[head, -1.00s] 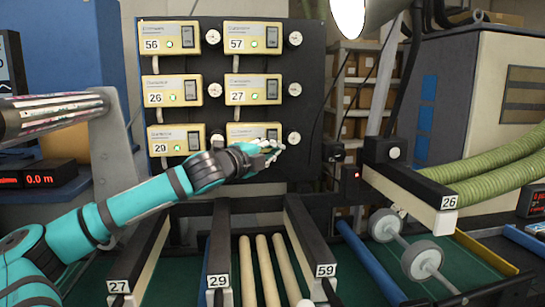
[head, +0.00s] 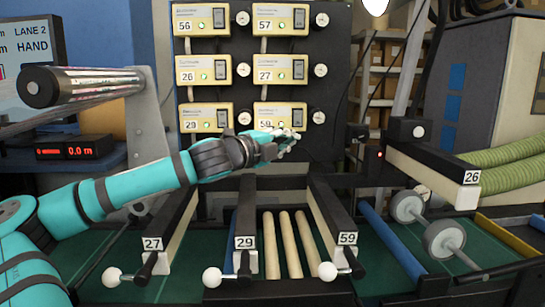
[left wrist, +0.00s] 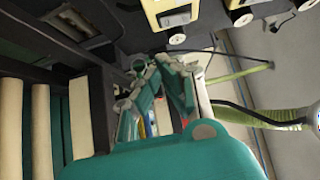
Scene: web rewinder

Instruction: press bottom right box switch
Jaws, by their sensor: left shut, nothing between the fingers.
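The bottom right box (head: 280,108), yellow and grey and labelled 59, is on the dark panel. Its dark rocker switch (head: 299,117) is at the box's right side, and a green light shows left of it. My left gripper (head: 293,138) is shut and empty, in front of the box's lower edge, just below the switch in the picture; I cannot tell whether it touches. It hides part of the lower edge. In the left wrist view the shut fingers (left wrist: 167,66) point toward the panel's lower area, and a yellow box (left wrist: 168,10) is at the top. My right gripper is out of view.
The dark panel (head: 240,75) carries several similar boxes with round dials beside them. Below are the rewinder's numbered arms, including one labelled 59 (head: 347,239), and pale rollers (head: 289,245). A green hose (head: 510,150) is at the right.

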